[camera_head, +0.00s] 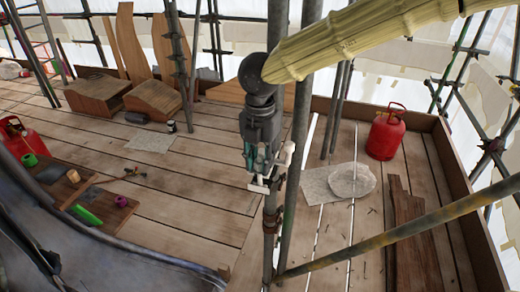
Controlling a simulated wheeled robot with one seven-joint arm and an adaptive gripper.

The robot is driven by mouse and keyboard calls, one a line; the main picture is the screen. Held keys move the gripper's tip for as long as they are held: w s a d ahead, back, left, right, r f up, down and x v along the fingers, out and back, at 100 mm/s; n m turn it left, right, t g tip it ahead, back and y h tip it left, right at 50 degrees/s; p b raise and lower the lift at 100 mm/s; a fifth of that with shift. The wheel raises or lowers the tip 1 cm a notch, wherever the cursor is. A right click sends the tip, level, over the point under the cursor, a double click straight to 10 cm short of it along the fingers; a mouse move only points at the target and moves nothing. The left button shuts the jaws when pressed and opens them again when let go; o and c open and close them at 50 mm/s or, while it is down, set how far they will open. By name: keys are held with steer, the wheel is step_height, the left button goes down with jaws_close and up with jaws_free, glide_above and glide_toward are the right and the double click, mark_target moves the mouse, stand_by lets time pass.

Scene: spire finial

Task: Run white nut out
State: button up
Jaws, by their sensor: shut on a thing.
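My gripper (263,176) points down at the scaffold pole (276,222) in the middle of the view. Its fingers are closed on a small white part at the pole, which I take to be the white nut (262,187). A white fitting (288,156) shows just right of the fingers, against the pole. The fingers and wrist hide much of the nut, so its thread and how far it sits along it cannot be made out.
Upright scaffold poles stand close beside my gripper, and a diagonal pole (400,237) crosses at the lower right. A red gas bottle (386,133) stands at the right. A low board (90,208) with small coloured items lies left. The middle planks (190,195) are mostly clear.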

steer(key=n+p, duration=0.4)
steer(key=shift+r+n, duration=0.3)
steer(key=n+p, duration=0.3)
steer(key=shift+f+n, duration=0.1)
steer(key=shift+n, duration=0.2)
steer(key=n+p, duration=0.1)
steer(key=n, duration=0.2)
steer(key=shift+f+n, duration=0.15)
steer(key=shift+n, duration=0.15)
steer(key=n, duration=0.4)
steer(key=shift+n, duration=0.3)
steer(key=n, duration=1.3)
steer(key=shift+n, duration=2.5)
